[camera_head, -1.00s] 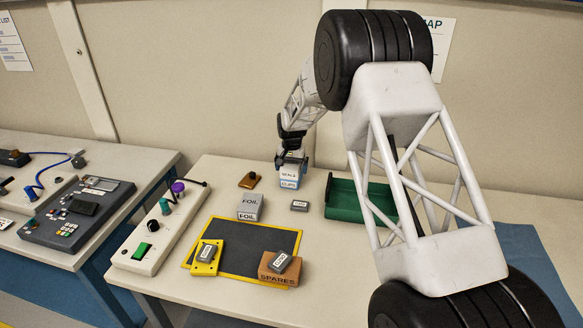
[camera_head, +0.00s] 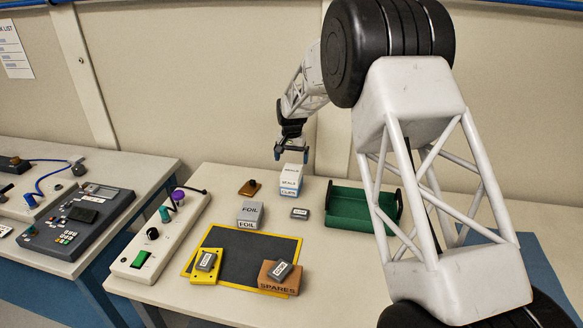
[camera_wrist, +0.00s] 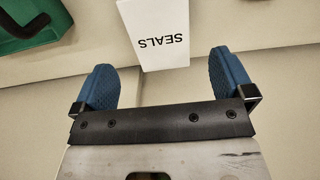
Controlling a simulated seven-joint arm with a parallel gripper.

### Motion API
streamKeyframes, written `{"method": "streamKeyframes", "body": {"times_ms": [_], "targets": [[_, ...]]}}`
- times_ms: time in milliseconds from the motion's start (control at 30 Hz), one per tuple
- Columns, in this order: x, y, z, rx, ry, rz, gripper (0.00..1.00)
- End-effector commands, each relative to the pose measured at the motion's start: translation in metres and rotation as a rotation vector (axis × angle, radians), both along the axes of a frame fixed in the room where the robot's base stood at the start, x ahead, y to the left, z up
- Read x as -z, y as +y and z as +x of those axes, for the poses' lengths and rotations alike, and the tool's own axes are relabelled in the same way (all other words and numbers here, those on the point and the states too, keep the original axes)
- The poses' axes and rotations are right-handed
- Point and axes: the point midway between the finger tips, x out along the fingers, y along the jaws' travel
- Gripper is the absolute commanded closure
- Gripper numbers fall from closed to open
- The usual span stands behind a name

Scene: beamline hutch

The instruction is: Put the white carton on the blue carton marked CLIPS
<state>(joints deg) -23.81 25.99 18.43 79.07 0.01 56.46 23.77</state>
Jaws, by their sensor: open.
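The blue carton cannot be made out there.
A green tray (camera_head: 345,221) stands right of the cartons. A grey FOIL carton (camera_head: 249,214), a small grey block (camera_head: 300,213) and a brown piece (camera_head: 250,187) lie nearby. A dark yellow-edged mat (camera_head: 245,256) and a brown SPARES carton (camera_head: 275,280) lie in front.

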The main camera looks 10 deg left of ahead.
Motion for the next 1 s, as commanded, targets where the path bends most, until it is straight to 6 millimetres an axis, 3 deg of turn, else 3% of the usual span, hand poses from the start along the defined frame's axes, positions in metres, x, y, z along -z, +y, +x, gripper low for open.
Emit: {"method": "streamKeyframes", "body": {"times_ms": [200,400,1000], "targets": [[-0.028,0.000,0.000,0.000,0.001,0.000,0.00],[-0.040,0.000,0.000,0.000,0.000,0.000,0.00],[-0.042,0.000,0.000,0.000,0.001,0.000,0.00]]}}
